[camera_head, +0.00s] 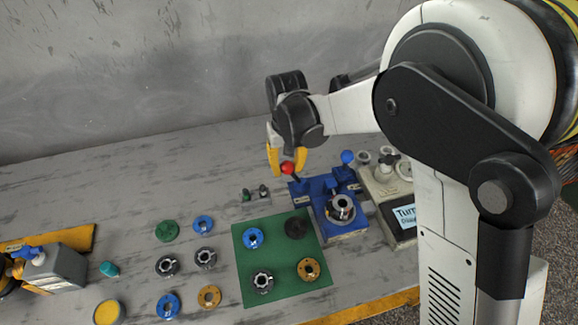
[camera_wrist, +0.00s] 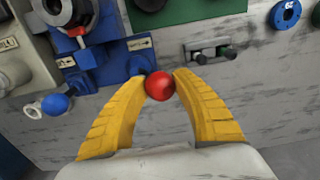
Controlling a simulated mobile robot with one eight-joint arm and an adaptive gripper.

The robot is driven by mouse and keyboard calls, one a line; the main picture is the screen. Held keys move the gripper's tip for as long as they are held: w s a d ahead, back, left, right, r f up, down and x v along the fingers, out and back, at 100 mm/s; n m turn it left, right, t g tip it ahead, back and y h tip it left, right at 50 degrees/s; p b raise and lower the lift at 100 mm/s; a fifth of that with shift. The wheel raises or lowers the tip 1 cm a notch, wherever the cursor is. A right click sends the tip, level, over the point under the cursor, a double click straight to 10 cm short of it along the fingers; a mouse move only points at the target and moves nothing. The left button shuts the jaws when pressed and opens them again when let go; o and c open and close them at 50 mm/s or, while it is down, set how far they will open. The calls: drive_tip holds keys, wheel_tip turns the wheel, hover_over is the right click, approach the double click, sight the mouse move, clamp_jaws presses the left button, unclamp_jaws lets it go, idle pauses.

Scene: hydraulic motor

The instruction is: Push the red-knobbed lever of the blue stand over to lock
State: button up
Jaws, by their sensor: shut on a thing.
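The red knob (camera_head: 288,168) tops a lever at the left rear of the blue stand (camera_head: 350,228). My gripper (camera_head: 287,165) is at the knob, coming from above, with its yellow fingers around it. In the wrist view the red knob (camera_wrist: 160,86) sits between the fingertips of my gripper (camera_wrist: 160,80), and the fingers are shut on it. The lever shaft is mostly hidden behind the knob there. The blue stand (camera_wrist: 95,62) shows at upper left in the wrist view and holds a round metal part (camera_head: 341,207).
A blue-knobbed lever (camera_head: 347,157) stands right of the red one, beside a grey machine (camera_head: 388,190). A small grey block with two pegs (camera_head: 257,196) lies to the left. A green mat (camera_head: 280,283) with several round parts lies in front.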

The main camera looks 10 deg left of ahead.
drive_tip(key=shift+a+f, duration=0.1)
drive_tip(key=shift+a, duration=0.05)
drive_tip(key=shift+s+a+f+b, duration=0.25)
drive_tip(key=shift+s+a+b, duration=0.05)
drive_tip(key=shift+a, duration=0.15)
idle(0.6)
drive_tip(key=o, duration=0.8)
drive_tip(key=shift+a, duration=0.1)
drive_tip(key=shift+r, duration=0.1)
drive_tip(key=shift+r+p, duration=2)
drive_tip(key=shift+r, duration=0.95)
